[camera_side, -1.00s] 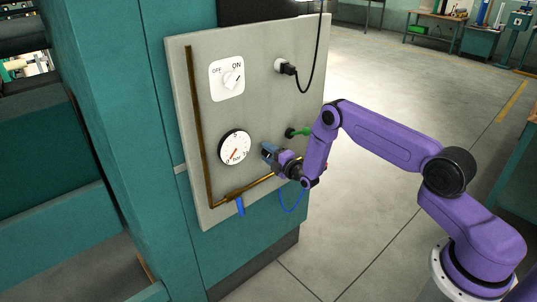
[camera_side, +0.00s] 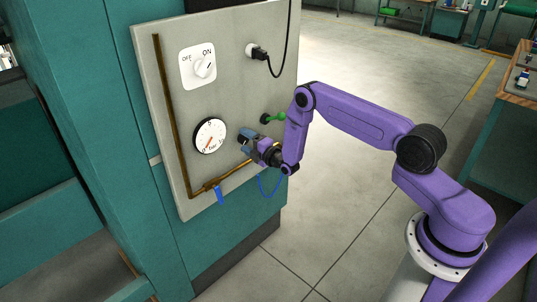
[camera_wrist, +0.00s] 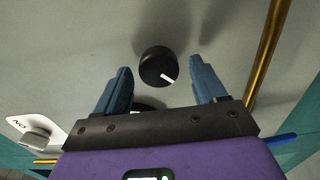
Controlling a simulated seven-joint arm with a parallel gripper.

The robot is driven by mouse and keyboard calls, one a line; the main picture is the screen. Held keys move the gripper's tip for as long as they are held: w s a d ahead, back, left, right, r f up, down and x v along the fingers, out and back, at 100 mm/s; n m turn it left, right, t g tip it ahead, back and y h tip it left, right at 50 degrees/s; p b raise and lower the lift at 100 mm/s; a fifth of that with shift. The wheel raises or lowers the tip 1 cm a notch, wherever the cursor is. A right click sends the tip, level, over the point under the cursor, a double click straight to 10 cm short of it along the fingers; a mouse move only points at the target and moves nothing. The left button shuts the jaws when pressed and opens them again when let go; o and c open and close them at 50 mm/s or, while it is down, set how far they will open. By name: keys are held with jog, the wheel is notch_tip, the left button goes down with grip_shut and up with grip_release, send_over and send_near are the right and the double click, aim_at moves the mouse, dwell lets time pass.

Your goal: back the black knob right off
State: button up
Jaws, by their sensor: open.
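The black knob (camera_wrist: 157,67) is on the grey panel in the wrist view. It is round, with a white pointer mark toward its lower right. My gripper (camera_wrist: 160,63) is open, with one blue finger on each side of the knob. A gap shows between the knob and each finger, so the fingers look clear of it. In the side view my gripper (camera_side: 246,142) is close to the panel, right of the pressure gauge (camera_side: 210,136). The knob cannot be made out there, likely hidden by the gripper.
Open floor lies to the right.

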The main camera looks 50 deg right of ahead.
jog(key=s, duration=1.6)
jog(key=shift+a, duration=0.1)
jog(key=w+a+r+m+g+y, duration=0.1)
jog(key=a+r+g+y, duration=0.1)
jog(key=a, duration=0.4)
jog(key=w+a+r+g+y, duration=0.2)
jog(key=a, duration=0.3)
jog(key=s+a+r+m+g, duration=0.1)
jog(key=s+a+r+g, duration=0.3)
jog(key=s+a, duration=0.25)
jog(key=s+a+r+m+g, duration=0.1)
jog(key=s+a+r+g, duration=0.35)
jog(key=s, duration=0.35)
jog(key=s+d+r+m+g+h, duration=0.1)
jog(key=s+d+r, duration=0.2)
jog(key=s, duration=0.4)
jog(key=s+d+r+g+h, duration=0.1)
jog(key=s+d+r+g, duration=0.1)
jog(key=s, duration=0.6)
jog(key=s+d+r+m+g+h, duration=0.1)
jog(key=s+d+r+g, duration=0.1)
jog(key=s, duration=0.6)
jog(key=shift+d+r+m+h, duration=0.3)
jog(key=shift+d+r, duration=0.55)
jog(key=shift+d, duration=0.3)
